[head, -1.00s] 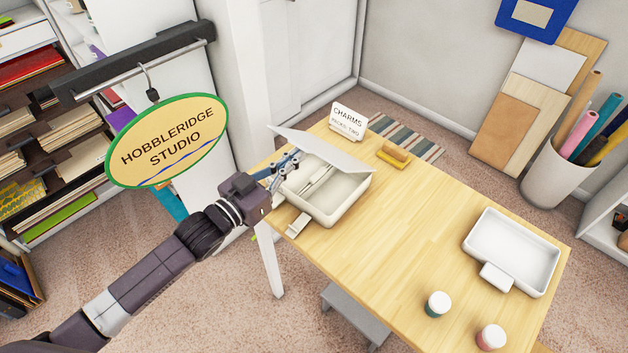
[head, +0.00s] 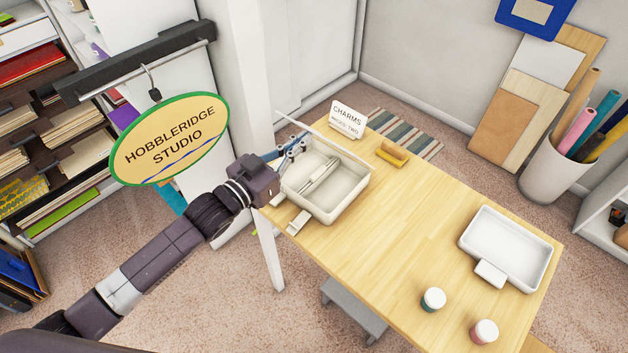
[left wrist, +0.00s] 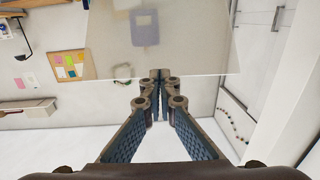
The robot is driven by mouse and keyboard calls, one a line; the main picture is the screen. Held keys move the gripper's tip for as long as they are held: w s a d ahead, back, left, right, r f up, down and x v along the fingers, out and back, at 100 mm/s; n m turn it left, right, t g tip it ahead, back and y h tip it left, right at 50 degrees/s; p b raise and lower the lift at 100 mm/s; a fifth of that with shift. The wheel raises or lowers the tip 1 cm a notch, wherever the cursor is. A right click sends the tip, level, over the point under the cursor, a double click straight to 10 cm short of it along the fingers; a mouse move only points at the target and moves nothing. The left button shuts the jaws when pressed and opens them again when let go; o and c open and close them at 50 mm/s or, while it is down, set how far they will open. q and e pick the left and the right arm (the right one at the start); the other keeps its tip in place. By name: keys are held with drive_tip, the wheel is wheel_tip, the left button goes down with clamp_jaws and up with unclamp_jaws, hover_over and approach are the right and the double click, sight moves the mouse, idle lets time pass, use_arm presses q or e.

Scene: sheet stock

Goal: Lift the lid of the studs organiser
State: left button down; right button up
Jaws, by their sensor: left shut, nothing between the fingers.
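The studs organiser (head: 345,195) is a cream box on the left part of the table, with a divider inside and a small label tab at its front. Its lid (head: 297,121) stands raised and shows almost edge-on at the back left of the box. In the left wrist view the lid (left wrist: 200,40) is a pale see-through panel just beyond the fingertips. My left gripper (head: 298,146) is at the box's left side, beside the raised lid. Its fingers (left wrist: 160,80) are shut with nothing between them. Whether they touch the lid is unclear. My right gripper is out of view.
A white tray (head: 505,250) and two lidded jars (head: 433,299) (head: 485,331) stand toward the table's right end. A CHARMS sign (head: 347,119) and a yellow-and-wood item (head: 392,153) are behind the box. The table's middle is clear. A hanging studio sign (head: 170,140) is above my left arm.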

use_arm(q)
drive_tip(key=shift+w+d+r+p, duration=0.2)
drive_tip(key=shift+w+d+r, duration=0.2)
drive_tip(key=shift+w, duration=0.1)
drive_tip(key=shift+w+d+r+p, duration=0.25)
drive_tip(key=shift+w+r, duration=0.15)
drive_tip(key=shift+w, duration=0.1)
drive_tip(key=shift+w+d+r+p, duration=0.25)
drive_tip(key=shift+w+d+r, duration=0.5)
drive_tip(key=shift+w, duration=0.2)
drive_tip(key=shift+w+d+r+p, duration=0.2)
drive_tip(key=shift+w+d+r, duration=0.45)
drive_tip(key=shift+w, duration=0.3)
drive_tip(key=shift+a, duration=0.1)
drive_tip(key=r+b+x, duration=0.1)
drive_tip(key=b+x, duration=0.1)
drive_tip(key=x, duration=0.6)
drive_tip(key=shift+r, duration=0.2)
